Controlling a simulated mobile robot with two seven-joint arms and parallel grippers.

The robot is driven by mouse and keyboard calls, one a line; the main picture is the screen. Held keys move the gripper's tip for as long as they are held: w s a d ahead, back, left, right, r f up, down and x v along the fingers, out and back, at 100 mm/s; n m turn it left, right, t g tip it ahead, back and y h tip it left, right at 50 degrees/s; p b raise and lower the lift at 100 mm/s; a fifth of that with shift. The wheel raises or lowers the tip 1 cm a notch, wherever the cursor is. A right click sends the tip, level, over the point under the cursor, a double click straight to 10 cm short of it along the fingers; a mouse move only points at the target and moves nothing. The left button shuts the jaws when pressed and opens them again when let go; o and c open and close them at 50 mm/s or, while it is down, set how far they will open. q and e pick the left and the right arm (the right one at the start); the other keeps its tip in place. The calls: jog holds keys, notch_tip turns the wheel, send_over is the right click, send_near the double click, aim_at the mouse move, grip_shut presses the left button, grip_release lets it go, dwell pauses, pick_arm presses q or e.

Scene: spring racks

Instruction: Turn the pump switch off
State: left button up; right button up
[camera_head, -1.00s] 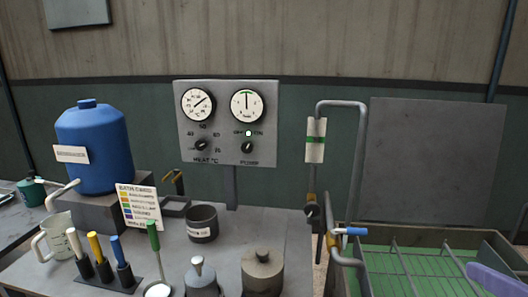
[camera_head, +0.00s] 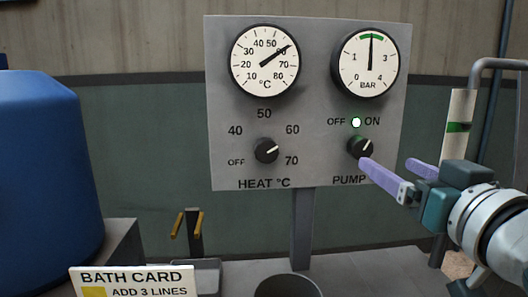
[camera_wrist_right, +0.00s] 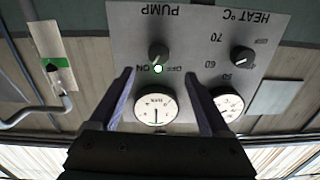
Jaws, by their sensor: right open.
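The grey control panel (camera_head: 330,110) shows the black pump knob (camera_head: 359,148) at its lower right, its white mark pointing up and right toward ON. The small lamp (camera_head: 356,122) between OFF and ON is lit. My right gripper (camera_head: 390,164) is open and empty, with purple fingers. One fingertip appears close to the knob's lower right; contact cannot be told. In the right wrist view, upside down, the pump knob (camera_wrist_right: 158,53) lies between the lines of the open fingers (camera_wrist_right: 160,76), ahead of them. My left gripper is not in view.
The heat knob (camera_head: 267,150) is left of the pump knob. Above are a temperature dial (camera_head: 264,60) and a pressure dial (camera_head: 371,62). A blue tank (camera_head: 45,160) stands left. A pipe with a green-banded tag (camera_head: 458,120) rises behind my right arm.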

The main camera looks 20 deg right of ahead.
aim_at(364, 148)
jog(key=x, duration=0.8)
jog(key=shift+w+d, duration=0.15)
jog(key=shift+w, duration=0.1)
jog(key=shift+c, duration=0.2)
grip_shut()
